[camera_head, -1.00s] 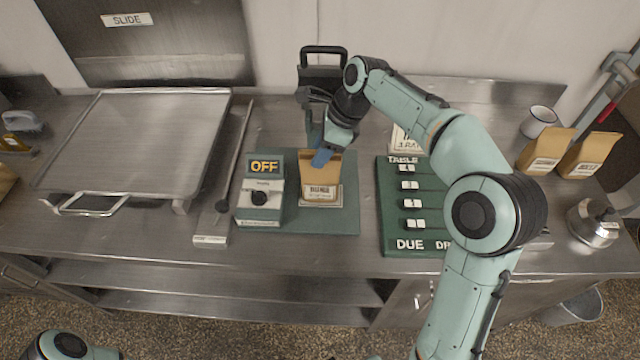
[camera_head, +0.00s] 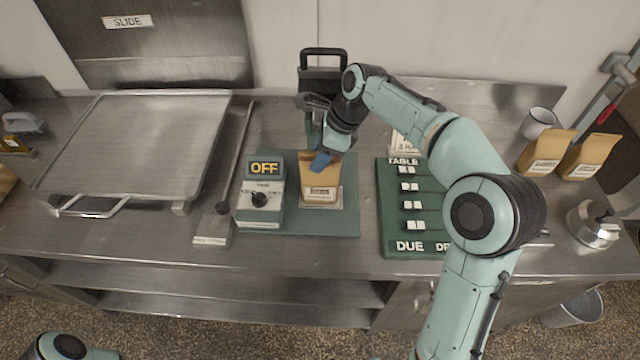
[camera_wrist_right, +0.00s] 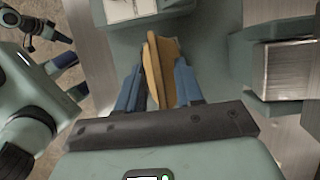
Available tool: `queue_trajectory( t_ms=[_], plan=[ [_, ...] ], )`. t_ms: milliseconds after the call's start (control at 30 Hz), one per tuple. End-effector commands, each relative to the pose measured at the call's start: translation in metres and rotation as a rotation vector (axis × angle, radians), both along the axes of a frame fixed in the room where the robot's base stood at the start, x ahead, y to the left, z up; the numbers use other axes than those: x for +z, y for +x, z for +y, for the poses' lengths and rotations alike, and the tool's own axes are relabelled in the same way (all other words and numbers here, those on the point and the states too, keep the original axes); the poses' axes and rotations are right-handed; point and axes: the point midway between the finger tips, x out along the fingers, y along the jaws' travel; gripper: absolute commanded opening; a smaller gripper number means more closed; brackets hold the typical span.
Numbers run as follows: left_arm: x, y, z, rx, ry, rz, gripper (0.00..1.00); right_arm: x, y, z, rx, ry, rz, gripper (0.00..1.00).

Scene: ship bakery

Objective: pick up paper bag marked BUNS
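The brown paper bag (camera_head: 319,175) stands on the green mat in the middle of the counter, with a pale label on its front. The label's print is too small to read surely. My right gripper (camera_head: 321,160) is over the bag's top, pointing down. In the right wrist view the bag (camera_wrist_right: 160,70) stands between the two blue fingers of my right gripper (camera_wrist_right: 160,88), one on each side and close to it. The fingers look parted, and I see no clear squeeze. The gripper hides part of the bag's top.
A timer box reading OFF (camera_head: 260,205) stands just left of the bag. A green board with white tiles (camera_head: 395,225) lies to the right. Two more brown bags (camera_head: 545,155) (camera_head: 590,158), a mug (camera_head: 538,122) and a kettle (camera_head: 594,225) stand far right. A large tray (camera_head: 140,140) is left.

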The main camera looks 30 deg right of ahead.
Motion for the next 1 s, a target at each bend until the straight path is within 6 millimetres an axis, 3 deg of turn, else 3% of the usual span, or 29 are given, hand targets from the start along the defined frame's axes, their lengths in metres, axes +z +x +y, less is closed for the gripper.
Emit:
queue_trajectory(
  t_ms=[67, 167, 200, 667, 867, 1000],
  plan=[
    [0.000, 0.000, 0.000, 0.000, 0.000, 0.000, 0.43, 0.000, 0.000, 0.000, 0.000, 0.000, 0.000, 0.36],
    [0.000, 0.000, 0.000, 0.000, 0.000, 0.000, 0.43, 0.000, 0.000, 0.000, 0.000, 0.000, 0.000, 0.04],
    [0.000, 0.000, 0.000, 0.000, 0.000, 0.000, 0.43, 0.000, 0.000, 0.000, 0.000, 0.000, 0.000, 0.00],
    [-0.002, -0.001, 0.000, 0.000, 0.000, 0.001, 0.43, 0.004, 0.000, -0.001, -0.001, -0.001, 0.001, 0.00],
    [0.009, 0.006, 0.000, 0.000, 0.000, -0.007, 0.43, 0.034, 0.001, 0.000, 0.000, -0.001, -0.005, 0.00],
    [0.022, 0.017, 0.000, 0.000, 0.000, -0.019, 0.43, 0.071, 0.002, 0.000, 0.000, 0.000, -0.009, 0.00]
  ],
)
